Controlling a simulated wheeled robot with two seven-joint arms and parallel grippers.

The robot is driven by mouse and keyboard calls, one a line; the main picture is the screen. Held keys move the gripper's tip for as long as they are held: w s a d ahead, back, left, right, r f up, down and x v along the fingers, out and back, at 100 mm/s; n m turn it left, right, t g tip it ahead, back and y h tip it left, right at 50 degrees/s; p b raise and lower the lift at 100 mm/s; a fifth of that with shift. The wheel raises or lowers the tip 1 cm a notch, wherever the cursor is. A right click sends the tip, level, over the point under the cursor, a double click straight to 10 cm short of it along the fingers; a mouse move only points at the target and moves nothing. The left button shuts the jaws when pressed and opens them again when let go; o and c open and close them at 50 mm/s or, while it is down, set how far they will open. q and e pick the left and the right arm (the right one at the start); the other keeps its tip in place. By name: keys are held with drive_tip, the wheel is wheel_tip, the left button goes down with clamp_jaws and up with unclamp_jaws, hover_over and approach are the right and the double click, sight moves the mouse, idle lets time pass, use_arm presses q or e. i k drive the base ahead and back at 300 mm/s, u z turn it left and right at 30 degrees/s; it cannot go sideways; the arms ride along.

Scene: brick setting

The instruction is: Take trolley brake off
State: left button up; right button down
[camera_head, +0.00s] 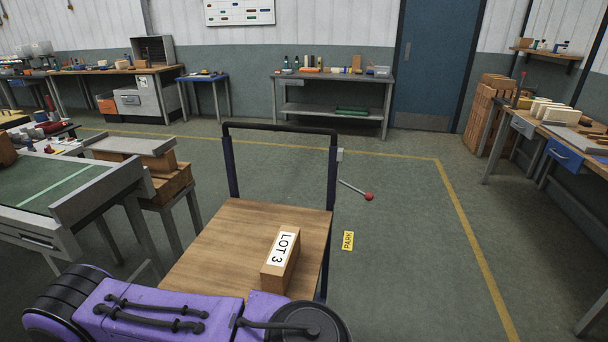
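The trolley (215,240) stands in front of me, with a wooden deck and a dark upright push frame at its far end. The brake lever (354,188) is a thin rod with a red knob (369,196). It sticks out to the right of the frame's right post and slopes slightly down toward the knob. A yellow PARK label (348,240) shows below the knob, right of the deck. A box marked LOT 3 (280,262) lies on the deck. My purple arm crosses the bottom and hides the deck's near edge. Neither gripper shows.
A green-topped table (60,185) and a stand with brick-coloured blocks (172,184) are close on the trolley's left. A workbench (560,135) stands at the right. Floor right of the trolley is clear, with a yellow line (470,229). A grey bench (335,76) stands behind.

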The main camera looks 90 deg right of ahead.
sight(369, 196)
drive_tip(key=k, duration=1)
drive_tip(key=z, duration=2.05)
drive_tip(key=i, duration=0.5)
